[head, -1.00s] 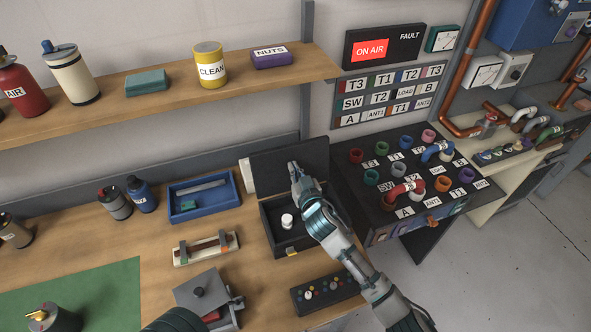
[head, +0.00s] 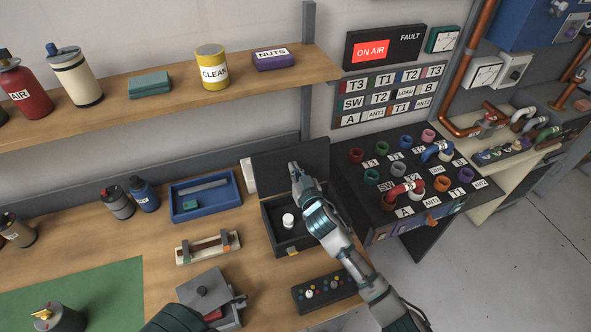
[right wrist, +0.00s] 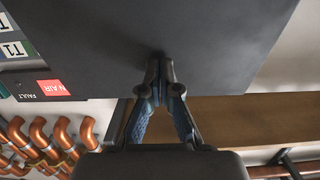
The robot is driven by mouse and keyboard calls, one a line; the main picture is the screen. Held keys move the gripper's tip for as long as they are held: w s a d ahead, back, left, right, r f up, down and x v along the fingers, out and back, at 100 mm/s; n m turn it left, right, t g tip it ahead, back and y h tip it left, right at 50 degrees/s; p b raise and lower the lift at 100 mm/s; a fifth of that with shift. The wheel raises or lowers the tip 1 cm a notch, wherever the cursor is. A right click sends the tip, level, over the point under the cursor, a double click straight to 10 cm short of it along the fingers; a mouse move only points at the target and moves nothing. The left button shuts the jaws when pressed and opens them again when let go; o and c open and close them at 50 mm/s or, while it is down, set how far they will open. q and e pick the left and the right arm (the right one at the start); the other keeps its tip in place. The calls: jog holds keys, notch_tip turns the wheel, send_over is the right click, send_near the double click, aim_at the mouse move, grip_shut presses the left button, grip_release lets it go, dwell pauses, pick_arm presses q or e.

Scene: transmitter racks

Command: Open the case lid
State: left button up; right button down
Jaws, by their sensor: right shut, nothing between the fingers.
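The black case (head: 284,240) stands on the wooden bench with its lid (head: 277,160) raised and standing up at the back. A small white round item (head: 288,220) sits inside the case. My right gripper (head: 292,166) is shut and empty, in front of the lid's inner face near its right part. In the right wrist view the dark flat lid (right wrist: 185,45) fills the upper middle, and the shut fingertips (right wrist: 160,62) are at or very near its surface; I cannot tell whether they touch. Part of my left arm shows at the bottom edge; its gripper is out of frame.
A blue tray (head: 205,212), a small wooden rack (head: 207,248) and a grey box (head: 203,290) are left of the case. A black button box (head: 325,291) lies in front. The patch panel (head: 400,175) with coloured sockets stands close on the right.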

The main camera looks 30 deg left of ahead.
jog(key=v, duration=1.1)
jog(key=shift+s+d, duration=0.3)
jog(key=shift+f, duration=0.1)
